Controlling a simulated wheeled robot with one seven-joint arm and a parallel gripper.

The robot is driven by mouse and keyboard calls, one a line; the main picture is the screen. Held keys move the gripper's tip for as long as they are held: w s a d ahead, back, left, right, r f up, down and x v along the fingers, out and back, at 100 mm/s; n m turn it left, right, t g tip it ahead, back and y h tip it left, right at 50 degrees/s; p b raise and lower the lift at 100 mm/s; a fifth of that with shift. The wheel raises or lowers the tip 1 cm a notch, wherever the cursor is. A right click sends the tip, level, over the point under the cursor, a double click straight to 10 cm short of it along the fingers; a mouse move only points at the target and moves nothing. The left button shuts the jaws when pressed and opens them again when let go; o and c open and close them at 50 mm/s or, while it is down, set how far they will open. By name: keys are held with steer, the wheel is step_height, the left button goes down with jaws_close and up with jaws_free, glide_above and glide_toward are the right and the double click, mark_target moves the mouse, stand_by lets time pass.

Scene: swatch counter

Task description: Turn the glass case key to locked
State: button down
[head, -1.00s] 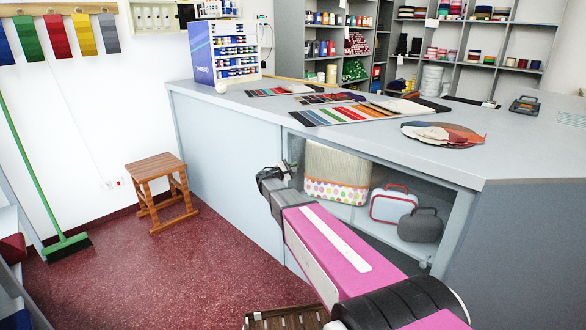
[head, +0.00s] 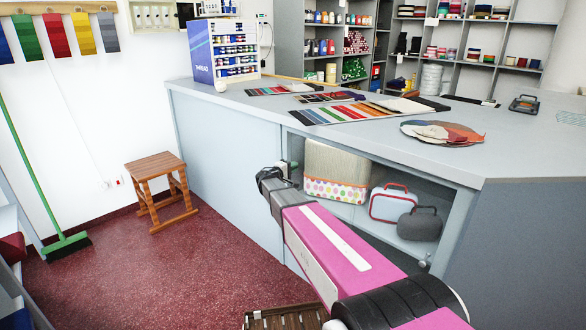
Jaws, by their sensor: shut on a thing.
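The glass case (head: 395,170) is the open-looking front bay of the grey counter, with bags showing inside. My gripper (head: 283,171) is at its left edge, against the counter front, seen small and from behind. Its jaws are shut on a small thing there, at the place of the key. The key itself is hidden by the jaws and too small to make out, so its turn angle cannot be told. A pale bit (head: 293,163) shows just past the fingertips.
The counter top (head: 330,95) carries swatch cards, a fabric fan (head: 440,132) and a thread display (head: 222,50). Inside the case are a dotted bag (head: 335,172), a white case (head: 393,204) and a grey case (head: 420,224). A wooden stool (head: 155,164) stands left; red floor between is clear.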

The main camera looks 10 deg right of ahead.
stand_by(0.5)
steer(key=c, duration=1.3)
jaws_free()
steer(key=v, duration=1)
steer(key=shift+s+a, duration=0.2)
steer(key=shift+a, duration=0.1)
steer(key=shift+d, duration=0.1)
